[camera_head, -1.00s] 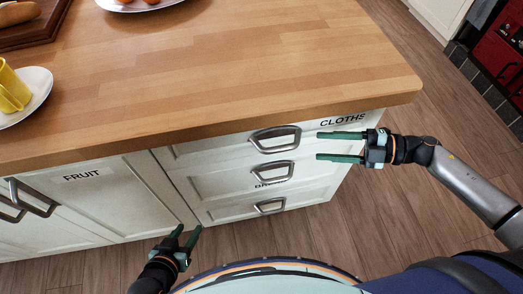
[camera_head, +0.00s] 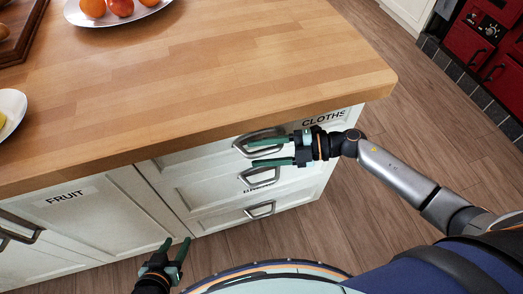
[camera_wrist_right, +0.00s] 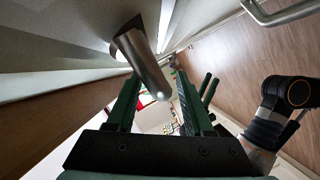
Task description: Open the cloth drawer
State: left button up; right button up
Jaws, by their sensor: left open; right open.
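The cloth drawer (camera_head: 205,154) is the top drawer of the white island, below the CLOTHS label (camera_head: 323,117). It is shut. Its grey metal handle (camera_head: 239,148) is partly hidden behind my right gripper (camera_head: 254,152). That gripper is open, coming in from the right, with its two green fingers at the handle. In the right wrist view the handle (camera_wrist_right: 143,62) reaches between the spread fingers (camera_wrist_right: 157,80); I cannot tell whether they touch it. My left gripper (camera_head: 175,243) is open and empty, low in front of the island.
Two more drawers with handles (camera_head: 260,178) (camera_head: 260,210) sit below. A FRUIT cabinet (camera_head: 85,215) is on the left. The wooden countertop (camera_head: 200,80) overhangs the drawers and bears a fruit plate (camera_head: 135,14). Open wood floor (camera_head: 400,130) lies to the right.

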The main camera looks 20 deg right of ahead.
grip_shut()
dwell(0.5)
dwell(1.0)
